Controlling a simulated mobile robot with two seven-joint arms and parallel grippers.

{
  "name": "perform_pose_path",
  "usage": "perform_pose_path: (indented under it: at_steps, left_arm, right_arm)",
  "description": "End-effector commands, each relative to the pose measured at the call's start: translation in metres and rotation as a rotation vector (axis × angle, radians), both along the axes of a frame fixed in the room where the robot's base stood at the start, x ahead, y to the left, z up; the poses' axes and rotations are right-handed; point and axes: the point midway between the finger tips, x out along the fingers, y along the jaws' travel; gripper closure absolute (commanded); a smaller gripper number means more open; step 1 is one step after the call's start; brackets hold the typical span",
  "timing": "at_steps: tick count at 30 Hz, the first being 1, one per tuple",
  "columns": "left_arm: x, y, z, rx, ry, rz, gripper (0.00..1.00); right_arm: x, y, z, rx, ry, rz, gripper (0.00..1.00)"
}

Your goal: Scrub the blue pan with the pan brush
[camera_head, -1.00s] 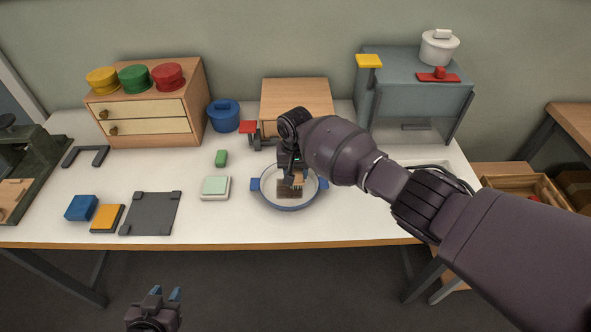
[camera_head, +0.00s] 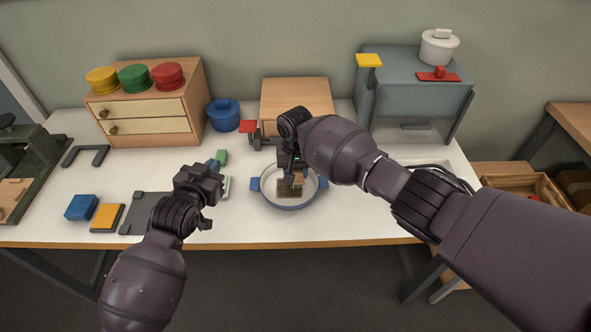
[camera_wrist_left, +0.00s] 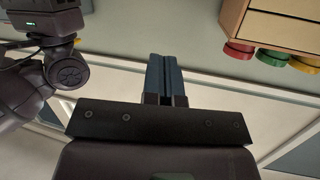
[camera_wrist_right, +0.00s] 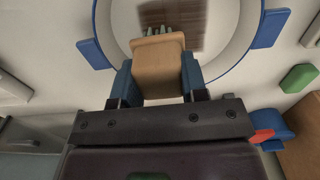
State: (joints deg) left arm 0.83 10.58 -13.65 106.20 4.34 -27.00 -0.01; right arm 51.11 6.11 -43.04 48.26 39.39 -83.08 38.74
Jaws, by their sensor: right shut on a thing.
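The blue pan (camera_head: 287,208), with a pale inside and two blue side handles, sits near the table's front edge. A dark brown patch (camera_wrist_right: 205,15) lies on its floor. My right gripper (camera_head: 293,173) is over the pan, shut on the wooden block of the pan brush (camera_wrist_right: 158,65). The brush's pale bristle tufts point at the patch. Whether they touch it I cannot tell. My left gripper (camera_head: 217,163) is over the table left of the pan. Its blue fingers (camera_wrist_left: 165,78) are together with nothing between them.
A dark grey mat (camera_head: 139,215) lies at left.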

Motion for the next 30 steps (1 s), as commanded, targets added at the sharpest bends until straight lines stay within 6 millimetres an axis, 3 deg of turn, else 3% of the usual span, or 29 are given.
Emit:
perform_pose_path:
  at_steps: [3, 10, 17, 21, 25, 30]
  left_arm:
    - [0.028, -0.019, 0.017, 0.009, 0.011, -0.040, 1.00]
    - [0.073, -0.055, 0.040, 0.043, 0.093, -0.113, 1.00]
    - [0.105, -0.083, 0.044, 0.112, 0.267, -0.173, 1.00]
    - [0.105, -0.088, 0.020, 0.162, 0.444, -0.192, 1.00]
    - [0.089, -0.082, -0.016, 0.191, 0.620, -0.196, 1.00]
    - [0.073, -0.076, -0.038, 0.215, 0.766, -0.200, 1.00]
  right_arm:
    - [0.000, 0.000, 0.000, 0.000, 0.000, 0.000, 0.79]
    - [0.000, 0.000, 0.000, 0.000, 0.000, 0.000, 0.79]
    - [0.000, 0.000, 0.000, 0.000, 0.000, 0.000, 0.79]
    - [0.000, 0.000, 0.000, 0.000, 0.000, 0.000, 0.79]
    - [0.000, 0.000, 0.000, 0.000, 0.000, 0.000, 0.79]
    - [0.000, 0.000, 0.000, 0.000, 0.000, 0.000, 0.79]
